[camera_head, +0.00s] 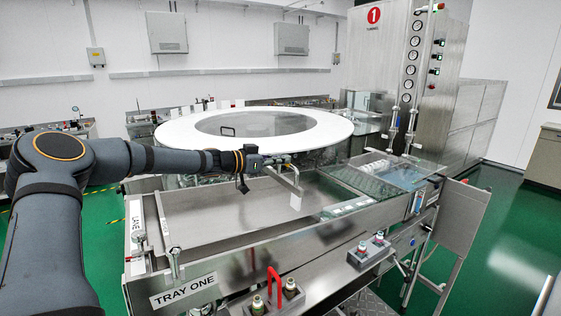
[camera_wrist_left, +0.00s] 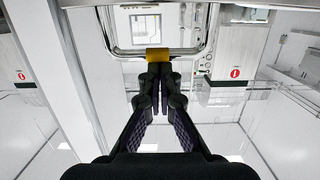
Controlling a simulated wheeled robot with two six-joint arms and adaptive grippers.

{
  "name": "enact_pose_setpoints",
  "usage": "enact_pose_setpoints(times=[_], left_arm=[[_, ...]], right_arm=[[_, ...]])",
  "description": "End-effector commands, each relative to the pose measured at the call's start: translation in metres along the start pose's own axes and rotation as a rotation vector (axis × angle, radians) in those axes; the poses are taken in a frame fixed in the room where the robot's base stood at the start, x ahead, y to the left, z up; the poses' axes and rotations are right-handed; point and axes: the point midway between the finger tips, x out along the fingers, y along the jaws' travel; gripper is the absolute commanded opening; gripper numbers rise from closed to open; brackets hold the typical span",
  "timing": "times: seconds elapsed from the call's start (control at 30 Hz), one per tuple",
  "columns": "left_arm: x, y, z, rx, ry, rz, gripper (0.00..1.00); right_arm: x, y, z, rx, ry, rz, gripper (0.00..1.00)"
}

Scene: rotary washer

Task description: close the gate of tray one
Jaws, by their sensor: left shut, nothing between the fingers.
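Tray one is the steel tray (camera_head: 225,212) with the "TRAY ONE" label (camera_head: 185,290) on its near left side. My left arm reaches in from the left above it. My left gripper (camera_head: 275,162) is shut and empty over the tray's far side, next to a thin slanted metal bar (camera_head: 287,181) that may be part of the gate. In the left wrist view, my shut fingertips (camera_wrist_left: 159,75) point at a yellow band (camera_wrist_left: 158,54) on a rounded metal frame (camera_wrist_left: 120,50). I cannot tell whether they touch it. My right gripper is not in view.
A round white-rimmed turntable (camera_head: 335,128) stands behind the tray. A steel cabinet with gauges and a red "1" sign (camera_head: 374,15) stands at the back right. A red handle (camera_head: 272,287) and control buttons (camera_head: 370,249) line the near edge. Glass panels (camera_head: 360,181) lie right of the tray.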

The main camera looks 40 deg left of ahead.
Motion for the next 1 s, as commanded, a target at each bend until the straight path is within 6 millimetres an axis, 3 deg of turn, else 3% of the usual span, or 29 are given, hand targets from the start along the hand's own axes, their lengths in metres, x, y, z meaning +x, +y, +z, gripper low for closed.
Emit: enact_pose_setpoints(times=[0.1,0.2,0.37,0.5,0.63,1.0], left_arm=[[0.0,0.0,0.002,0.0,0.0,0.0,0.0],[0.001,0.0,0.011,-0.001,0.0,0.0,0.0],[0.003,0.0,0.047,-0.004,-0.001,0.0,0.0],[0.006,0.0,0.09,-0.004,-0.001,0.0,0.0],[0.008,0.0,0.119,-0.002,-0.001,0.0,0.0],[0.009,0.001,0.127,-0.002,-0.006,0.002,0.0]], right_arm=[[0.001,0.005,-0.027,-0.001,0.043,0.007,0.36],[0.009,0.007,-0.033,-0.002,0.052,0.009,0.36],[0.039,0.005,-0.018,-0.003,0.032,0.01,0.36],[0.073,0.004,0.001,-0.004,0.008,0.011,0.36],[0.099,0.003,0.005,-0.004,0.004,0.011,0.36],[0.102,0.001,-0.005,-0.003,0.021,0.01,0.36]])
